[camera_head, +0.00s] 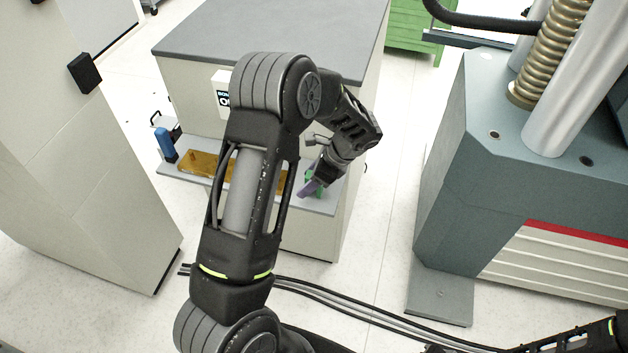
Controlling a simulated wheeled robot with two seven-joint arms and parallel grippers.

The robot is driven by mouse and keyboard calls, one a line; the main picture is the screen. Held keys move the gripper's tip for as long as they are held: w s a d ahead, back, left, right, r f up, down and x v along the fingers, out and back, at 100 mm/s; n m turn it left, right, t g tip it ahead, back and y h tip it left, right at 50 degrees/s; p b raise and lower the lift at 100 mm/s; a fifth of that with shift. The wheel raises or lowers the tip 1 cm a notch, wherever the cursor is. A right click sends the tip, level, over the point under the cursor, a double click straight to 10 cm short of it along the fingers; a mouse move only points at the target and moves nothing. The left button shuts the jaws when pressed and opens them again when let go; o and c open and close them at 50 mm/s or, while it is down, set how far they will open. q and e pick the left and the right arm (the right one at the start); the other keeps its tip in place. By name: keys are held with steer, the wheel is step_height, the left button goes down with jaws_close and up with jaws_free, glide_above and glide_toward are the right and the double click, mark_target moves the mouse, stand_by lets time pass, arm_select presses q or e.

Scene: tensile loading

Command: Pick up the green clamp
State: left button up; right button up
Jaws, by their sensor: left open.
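The green clamp (309,175) is at the right end of the grey shelf on the front of the cabinet. Only small green patches of it show, because my left gripper (311,187) covers most of it. My left arm comes up from the bottom and bends over so that the gripper points down at the clamp. The gripper is open with its fingers at the clamp; whether they touch it I cannot tell. My right gripper is not in view; only part of that arm shows at the bottom right.
A wooden tray (197,163) lies on the shelf (318,207) left of the clamp, partly behind my arm. A blue cylinder (165,144) stands at the shelf's left end. A large testing machine (470,150) stands right. Black cables (360,318) cross the floor.

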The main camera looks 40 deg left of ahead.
arm_select(q)
steer(key=shift+c, duration=0.5)
jaws_close()
stand_by(0.5)
